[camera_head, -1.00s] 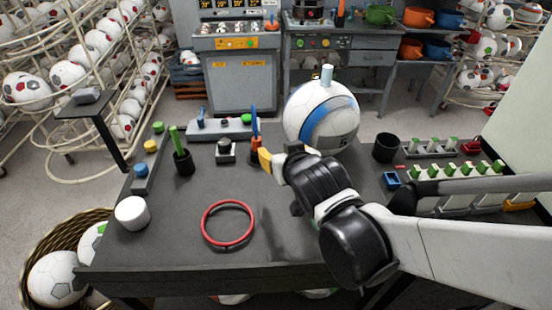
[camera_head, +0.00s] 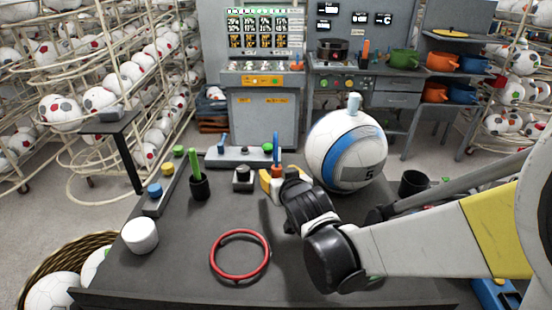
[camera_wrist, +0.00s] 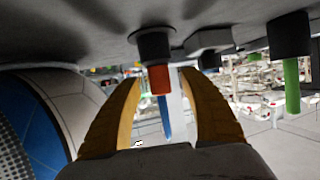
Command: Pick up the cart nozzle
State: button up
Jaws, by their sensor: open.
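The nozzle, an upright piece with an orange-red body and a thin blue tip (camera_head: 276,150), stands near the back of the dark cart top (camera_head: 190,255). In the wrist view, which is upside down, the nozzle (camera_wrist: 160,80) sits in a black round holder (camera_wrist: 152,43). My gripper (camera_head: 278,179) has yellow fingers. They are open on either side of the nozzle in the wrist view (camera_wrist: 161,88), with gaps showing. I cannot tell whether either finger touches it. The holder is mostly hidden behind the gripper in the head view.
A white and blue ball (camera_head: 345,152) stands close right of my gripper. A black cup with a green stick (camera_head: 199,187), a grey block with a black knob (camera_head: 243,178), a red ring (camera_head: 240,254) and a white cylinder (camera_head: 140,236) stand left.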

jog(key=shift+x, duration=0.85)
jog(key=shift+s+d, duration=0.1)
jog(key=shift+c, duration=0.8)
grip_shut()
